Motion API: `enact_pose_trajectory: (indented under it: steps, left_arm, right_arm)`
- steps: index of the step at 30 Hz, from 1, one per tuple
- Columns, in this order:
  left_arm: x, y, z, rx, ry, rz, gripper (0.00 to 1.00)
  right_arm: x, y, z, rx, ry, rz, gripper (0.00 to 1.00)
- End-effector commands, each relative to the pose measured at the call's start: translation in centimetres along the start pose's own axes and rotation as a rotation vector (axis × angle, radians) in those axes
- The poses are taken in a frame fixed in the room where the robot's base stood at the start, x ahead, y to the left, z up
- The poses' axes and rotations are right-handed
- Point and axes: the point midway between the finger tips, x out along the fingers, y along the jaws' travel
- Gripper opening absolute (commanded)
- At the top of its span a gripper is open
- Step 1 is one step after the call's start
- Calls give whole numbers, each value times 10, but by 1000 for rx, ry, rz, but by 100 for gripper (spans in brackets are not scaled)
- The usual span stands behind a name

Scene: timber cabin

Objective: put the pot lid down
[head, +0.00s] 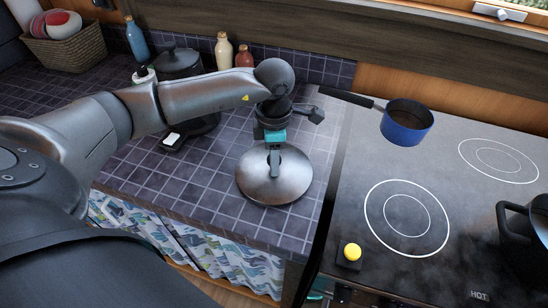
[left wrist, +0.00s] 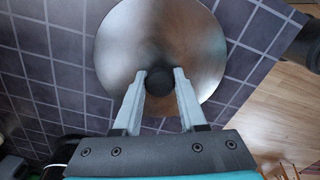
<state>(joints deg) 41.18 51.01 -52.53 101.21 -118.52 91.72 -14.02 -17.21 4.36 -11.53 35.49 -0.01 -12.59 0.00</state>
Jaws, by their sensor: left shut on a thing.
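The pot lid (head: 292,188) is a round metal disc with a dark knob. It is over the tiled counter, just left of the stove. My left gripper (head: 275,160) points down at its middle, and its fingers are shut on the knob. In the left wrist view the lid (left wrist: 190,30) fills the upper middle, with the knob between the fingertips of my left gripper (left wrist: 160,84). I cannot tell whether the lid touches the tiles. My right gripper does not show.
A blue saucepan (head: 407,124) sits on the black stove (head: 345,150), its handle pointing left. A black pot (head: 524,235) stands at the right edge. Bottles (head: 223,50) and a dark canister (head: 180,63) line the back. Bare tiles (head: 215,195) lie left of the lid.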

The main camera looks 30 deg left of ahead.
Motion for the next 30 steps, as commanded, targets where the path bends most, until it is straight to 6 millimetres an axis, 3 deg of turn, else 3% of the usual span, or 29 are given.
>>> enact_pose_trajectory:
  steps: [8, 9, 16, 26, 30]
  left_arm:
    - [2, 0, 0, 1, -1, 1, 0]
    - [3, 0, 0, 1, 0, 0, 43]
    - [2, 0, 0, 0, 0, 0, 69]
    - [-1, 0, 0, 0, 0, 0, 71]
    - [-17, 1, 1, 2, -3, 3, 71]
  right_arm:
    - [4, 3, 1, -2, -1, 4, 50]
    - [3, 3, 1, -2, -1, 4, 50]
    - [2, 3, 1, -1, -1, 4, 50]
    - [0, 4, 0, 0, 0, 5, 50]
    - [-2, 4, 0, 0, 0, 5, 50]
